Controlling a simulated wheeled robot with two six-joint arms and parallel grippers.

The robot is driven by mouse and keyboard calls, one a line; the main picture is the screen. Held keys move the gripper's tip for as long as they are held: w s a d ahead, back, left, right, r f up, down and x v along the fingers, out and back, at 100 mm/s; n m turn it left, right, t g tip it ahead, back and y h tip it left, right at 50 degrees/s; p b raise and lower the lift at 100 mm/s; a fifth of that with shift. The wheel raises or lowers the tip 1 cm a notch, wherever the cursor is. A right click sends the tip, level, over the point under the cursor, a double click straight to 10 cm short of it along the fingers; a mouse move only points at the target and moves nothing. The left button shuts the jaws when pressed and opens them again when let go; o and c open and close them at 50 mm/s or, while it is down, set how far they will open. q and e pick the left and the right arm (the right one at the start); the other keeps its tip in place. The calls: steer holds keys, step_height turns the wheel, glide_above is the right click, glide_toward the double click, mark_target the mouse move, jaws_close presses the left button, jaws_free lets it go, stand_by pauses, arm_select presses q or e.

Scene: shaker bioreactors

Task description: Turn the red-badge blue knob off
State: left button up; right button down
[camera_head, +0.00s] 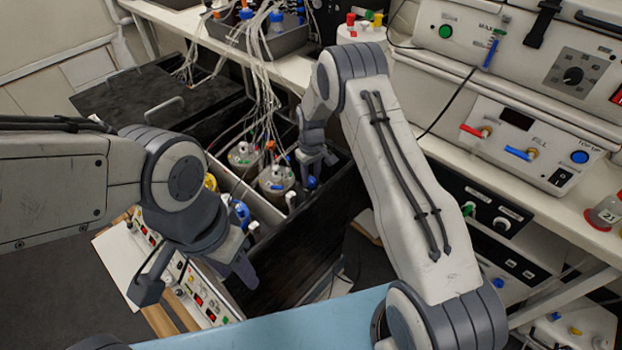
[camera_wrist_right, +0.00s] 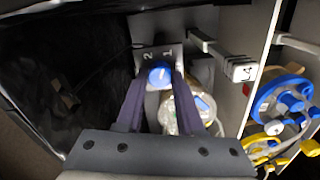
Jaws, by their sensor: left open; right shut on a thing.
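A blue knob (camera_wrist_right: 159,74) sits on a grey plate marked 1 and 2, between the fingers of my right gripper (camera_wrist_right: 158,72) in the right wrist view. The fingers are shut on its sides. The knob also shows in the head view (camera_head: 311,182), just under my right gripper (camera_head: 316,166), inside the dark open box. I cannot make out a red badge on this knob; the fingers hide part of its surroundings. My left gripper (camera_head: 196,283) is open and empty, over the box's near left side, beside the panel with lit buttons.
Vessels with tubes (camera_head: 276,180) stand in the box beside my right gripper. In the right wrist view, a pale divider wall (camera_wrist_right: 249,55) and a vessel with blue and yellow fittings (camera_wrist_right: 285,105) are at the right. A panelled bench (camera_head: 520,130) stands on the right.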

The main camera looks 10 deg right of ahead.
mark_target(311, 180)
steer(key=m+b, duration=0.1)
steer(key=m, duration=0.5)
steer(key=shift+m, duration=0.3)
steer(key=m+b, duration=0.1)
steer(key=m, duration=0.5)
steer(key=shift+m, duration=0.3)
steer(key=c, duration=0.5)
jaws_free()
steer(key=shift+c, duration=0.2)
steer(key=shift+r, duration=0.15)
step_height(311, 180, up, 10)
steer(key=b, duration=0.1)
steer(key=shift+r, duration=0.15)
